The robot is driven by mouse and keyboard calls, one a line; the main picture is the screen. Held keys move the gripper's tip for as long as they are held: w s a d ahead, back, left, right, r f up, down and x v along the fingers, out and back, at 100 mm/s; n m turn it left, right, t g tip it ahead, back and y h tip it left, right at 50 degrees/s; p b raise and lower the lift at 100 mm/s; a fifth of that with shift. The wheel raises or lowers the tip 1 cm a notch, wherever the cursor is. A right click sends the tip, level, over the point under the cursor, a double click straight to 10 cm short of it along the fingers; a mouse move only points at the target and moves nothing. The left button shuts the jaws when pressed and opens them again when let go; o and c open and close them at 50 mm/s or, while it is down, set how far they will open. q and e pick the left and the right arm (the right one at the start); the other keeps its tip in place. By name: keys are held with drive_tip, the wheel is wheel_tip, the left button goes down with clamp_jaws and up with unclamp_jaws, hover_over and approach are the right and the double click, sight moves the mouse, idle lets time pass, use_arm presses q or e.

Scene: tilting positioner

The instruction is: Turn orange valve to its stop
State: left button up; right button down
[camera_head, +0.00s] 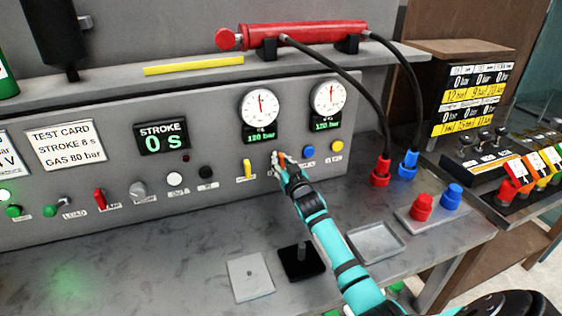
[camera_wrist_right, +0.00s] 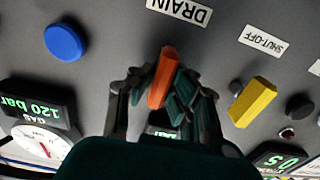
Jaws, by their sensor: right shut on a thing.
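The orange valve (camera_wrist_right: 162,77) is a small orange lever handle on the grey panel, under the DRAIN label (camera_wrist_right: 179,10) in the right wrist view. My right gripper (camera_wrist_right: 165,90) is shut on it, with a finger on each side. In the head view the valve (camera_head: 281,158) is mostly hidden behind my right gripper (camera_head: 279,163), and only a bit of orange shows. The handle is slightly tilted in the wrist view. My left gripper is not in view.
A yellow shut-off lever (camera_head: 248,170) and a blue button (camera_head: 308,150) flank the valve. Two gauges (camera_head: 260,107) sit above. A red cylinder (camera_head: 305,33) lies on the shelf, its black hoses (camera_head: 379,100) hanging right. A shallow tray (camera_head: 375,243) stands on the bench.

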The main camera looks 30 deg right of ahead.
idle(0.4)
drive_tip(key=m, duration=0.3)
drive_tip(key=shift+d+p, duration=0.1)
drive_tip(key=shift+p, duration=0.25)
drive_tip(key=m, duration=0.4)
drive_tip(key=shift+d+m, duration=0.1)
drive_tip(key=shift+m, duration=0.2)
drive_tip(key=m, duration=0.5)
drive_tip(key=shift+f, duration=0.15)
drive_tip(key=m, duration=0.5)
drive_tip(key=shift+s+d+f, duration=0.1)
drive_tip(key=shift+f, duration=0.05)
drive_tip(key=shift+m, duration=0.3)
drive_tip(key=c, duration=1.3)
unclamp_jaws()
